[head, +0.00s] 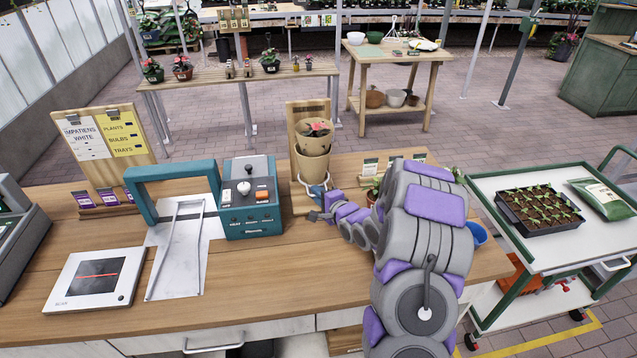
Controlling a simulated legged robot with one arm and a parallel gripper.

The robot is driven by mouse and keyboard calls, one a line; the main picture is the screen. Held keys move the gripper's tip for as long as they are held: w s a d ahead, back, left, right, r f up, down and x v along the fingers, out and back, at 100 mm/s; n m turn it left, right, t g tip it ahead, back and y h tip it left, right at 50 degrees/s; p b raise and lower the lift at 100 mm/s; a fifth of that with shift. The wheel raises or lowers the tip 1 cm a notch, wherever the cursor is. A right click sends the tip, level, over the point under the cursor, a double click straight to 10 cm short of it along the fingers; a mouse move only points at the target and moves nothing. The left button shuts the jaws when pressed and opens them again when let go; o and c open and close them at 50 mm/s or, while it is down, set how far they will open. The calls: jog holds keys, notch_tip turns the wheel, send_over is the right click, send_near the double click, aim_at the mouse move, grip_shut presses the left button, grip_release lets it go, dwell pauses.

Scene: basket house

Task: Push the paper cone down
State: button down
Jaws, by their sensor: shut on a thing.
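The brown paper cone (312,165) stands upright in a wooden stand (296,118) at the back of the wooden counter. A potted plant with a red bloom (317,129) sits in the cone's wide top. A pale metal loop (301,187) shows around the cone's lower part. My gripper (317,203) is low in front of the stand, just below the cone. It is shut on a small blue piece (318,190) at the cone's lower end. The fingers partly hide this piece, and I cannot tell whether it joins the cone.
A teal machine (250,205) with knobs stands close left of the stand. Seed packets (370,166) and a blue pot (477,234) are at the right. Bare counter (270,285) lies in front.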

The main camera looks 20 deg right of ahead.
jog(key=shift+f+p, duration=0.55)
jog(key=shift+f, duration=1.4)
jog(key=c, duration=1.2)
grip_release()
jog(key=shift+c, duration=0.2)
jog(key=shift+o, duration=0.2)
jog(key=p+v, duration=0.2)
jog(key=v, duration=1.5)
jog(key=shift+s, duration=0.15)
